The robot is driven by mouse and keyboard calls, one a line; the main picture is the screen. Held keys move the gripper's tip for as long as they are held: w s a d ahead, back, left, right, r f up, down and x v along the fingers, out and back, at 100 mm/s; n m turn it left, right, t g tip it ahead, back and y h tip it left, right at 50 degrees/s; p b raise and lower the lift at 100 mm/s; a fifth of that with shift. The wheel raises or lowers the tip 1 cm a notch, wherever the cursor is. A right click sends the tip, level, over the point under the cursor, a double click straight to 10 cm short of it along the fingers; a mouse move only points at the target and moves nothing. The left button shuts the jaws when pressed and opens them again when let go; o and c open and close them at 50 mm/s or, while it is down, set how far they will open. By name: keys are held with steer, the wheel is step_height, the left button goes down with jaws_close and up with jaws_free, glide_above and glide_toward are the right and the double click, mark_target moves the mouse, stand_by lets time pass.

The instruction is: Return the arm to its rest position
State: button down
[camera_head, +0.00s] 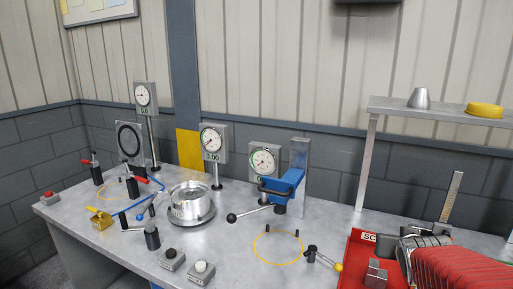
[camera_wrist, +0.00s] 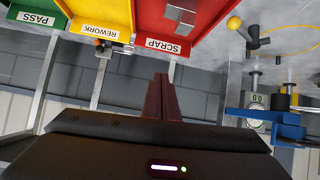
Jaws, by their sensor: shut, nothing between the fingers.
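My gripper (camera_wrist: 163,82) shows in the wrist view as two dark red fingers pressed together, with nothing between them. Its tips point up the picture, just below the edge of the red SCRAP tray (camera_wrist: 150,28), and do not seem to touch it. In the head view, a red ribbed part of my arm (camera_head: 462,268) reaches in at the lower right, over the tray area. The fingertips cannot be made out there.
The red tray (camera_head: 352,268) holds grey metal pieces (camera_head: 376,273). Yellow REWORK (camera_wrist: 80,28) and green PASS (camera_wrist: 22,38) trays adjoin. The bench (camera_head: 225,236) carries dial gauges (camera_head: 213,140), a blue clamp (camera_head: 283,184) and a yellow-knobbed lever (camera_head: 325,259). A shelf (camera_head: 440,108) stands right.

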steer(key=s+a+f+n+g+y, duration=0.2)
steer(key=s+a+n+g+y, duration=0.2)
steer(key=s+a, duration=1.6)
steer(key=shift+a+f+g+y, duration=0.25)
steer(key=shift+a+g+y, duration=0.15)
steer(key=shift+a, duration=0.6)
steer(key=shift+d, duration=0.1)
